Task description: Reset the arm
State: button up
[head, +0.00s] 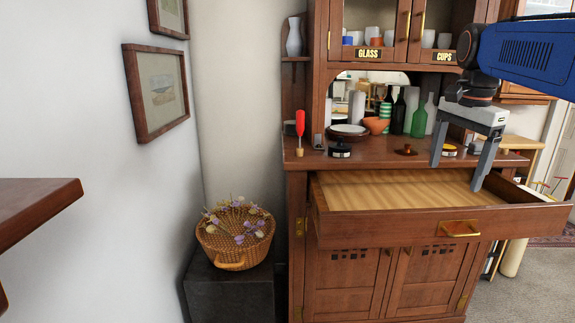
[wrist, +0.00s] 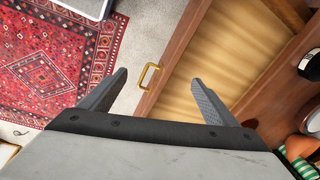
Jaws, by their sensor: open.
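My gripper (head: 457,172) is open and empty, with its fingers pointing down over the pulled-out drawer of the wooden cabinet. In the wrist view my gripper (wrist: 160,80) shows its two fingers wide apart with nothing between them. My blue arm reaches in from the upper right of the head view. The drawer (head: 400,188) is open and its visible floor is bare. Its brass handle (head: 459,229) is on the front panel. The handle also shows between the fingers in the wrist view (wrist: 149,76); I cannot tell the height gap.
The cabinet counter (head: 375,156) holds a green bottle (head: 419,121), a dark bowl (head: 348,132), an orange bowl (head: 376,125) and a red-handled tool (head: 300,124). Glass-fronted cupboards stand above. A wicker basket (head: 234,235) sits on a dark stand at left. A red rug (wrist: 55,60) lies on the floor.

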jog(key=s+a+f+n+t, duration=0.1)
jog(key=s+a+f+n, duration=0.2)
jog(key=s+f, duration=0.4)
jog(key=s+a+f+n+t, duration=0.1)
jog(key=s+a+f+n, duration=0.2)
jog(key=s+f+n, duration=0.3)
jog(key=s+a+f+n+t, duration=0.1)
jog(key=s+a+f+n, duration=0.2)
jog(key=s+f+n, duration=0.2)
jog(key=s+f, duration=0.3)
jog(key=f, duration=0.4)
jog(key=shift+s+f, duration=0.3)
jog(key=shift+f, duration=0.1)
